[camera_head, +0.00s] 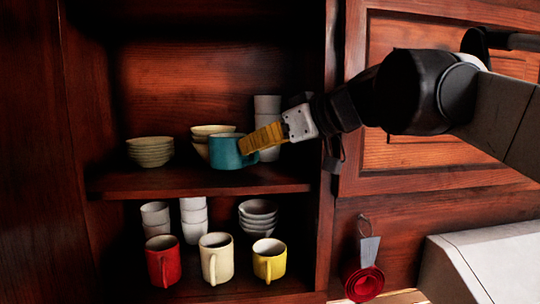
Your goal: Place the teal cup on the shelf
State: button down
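The teal cup (228,152) is upright at the upper shelf (200,184), near the middle of the open cabinet. Its base looks to be on or just above the shelf board; I cannot tell which. My gripper (250,144) reaches in from the right, with its yellow fingers against or just in front of the cup's right side, where the handle is. The fingers overlap and partly cover the handle, so I cannot tell whether they grip it.
Stacked bowls (151,151) stand left of the cup, more bowls (212,131) behind it, and white cups (267,112) behind my gripper. Red (162,265), cream (214,262) and yellow (268,262) mugs stand on the lower level. The cabinet's right side post (325,200) is close to my arm.

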jog(key=f, duration=0.1)
jog(key=w+f+p, duration=0.1)
jog(key=shift+a+f, duration=0.15)
jog(key=shift+f, duration=0.25)
jog(key=shift+s, duration=0.1)
jog(key=shift+s, duration=0.1)
jog(key=shift+f, duration=0.2)
jog(key=c, duration=1.6)
grip_release()
